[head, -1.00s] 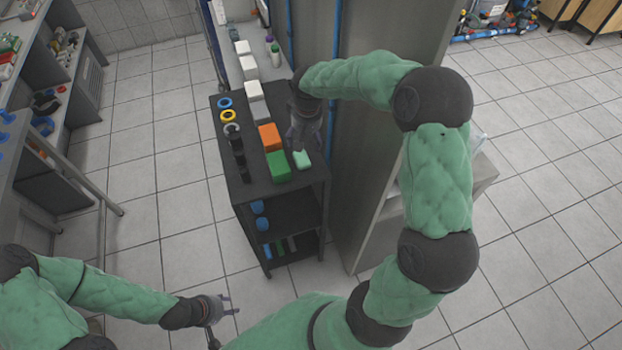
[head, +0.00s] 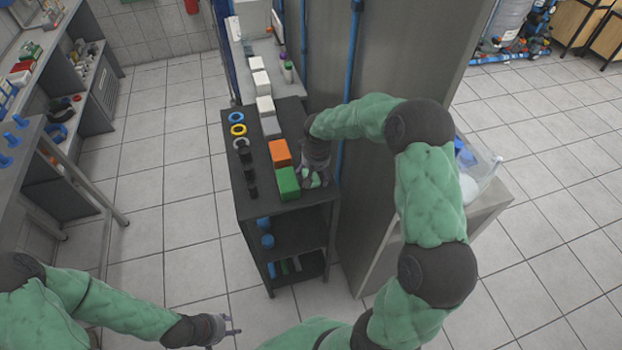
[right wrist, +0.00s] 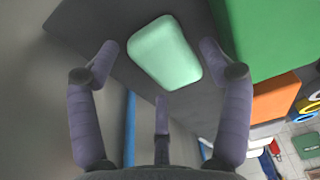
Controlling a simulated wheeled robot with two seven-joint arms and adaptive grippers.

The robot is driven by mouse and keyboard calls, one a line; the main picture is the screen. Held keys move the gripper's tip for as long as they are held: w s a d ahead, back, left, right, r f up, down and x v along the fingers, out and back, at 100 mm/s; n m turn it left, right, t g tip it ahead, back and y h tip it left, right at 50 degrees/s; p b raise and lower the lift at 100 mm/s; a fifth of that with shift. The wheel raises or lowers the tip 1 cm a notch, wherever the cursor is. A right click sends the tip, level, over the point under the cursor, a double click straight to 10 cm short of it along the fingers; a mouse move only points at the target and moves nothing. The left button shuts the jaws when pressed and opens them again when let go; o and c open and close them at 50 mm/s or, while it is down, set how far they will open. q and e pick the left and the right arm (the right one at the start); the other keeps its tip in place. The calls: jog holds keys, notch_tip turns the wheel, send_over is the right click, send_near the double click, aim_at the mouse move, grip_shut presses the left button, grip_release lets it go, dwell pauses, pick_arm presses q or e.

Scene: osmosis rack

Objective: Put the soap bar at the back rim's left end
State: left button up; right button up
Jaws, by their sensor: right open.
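The soap bar is a pale mint-green rounded block (right wrist: 165,53) on the dark top of the rack (head: 262,209). In the head view it shows only in part between my right gripper's fingers, near the rack's front right corner. My right gripper (head: 314,180) is open above the soap. In the right wrist view its fingers (right wrist: 160,58) stand apart on either side of the soap, with no visible contact. My left gripper (head: 236,324) is low at the front left, with its fingertips apart and empty.
A green block (head: 287,184) and an orange block (head: 280,152) stand just left of the soap. Grey and white blocks run in a row behind them. Rings and black pieces line the rack's left side. A tall grey panel (head: 400,60) rises close on the right.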

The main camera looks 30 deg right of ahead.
jog(key=shift+f, duration=0.25)
jog(key=shift+r, duration=0.1)
jog(key=c, duration=1.1)
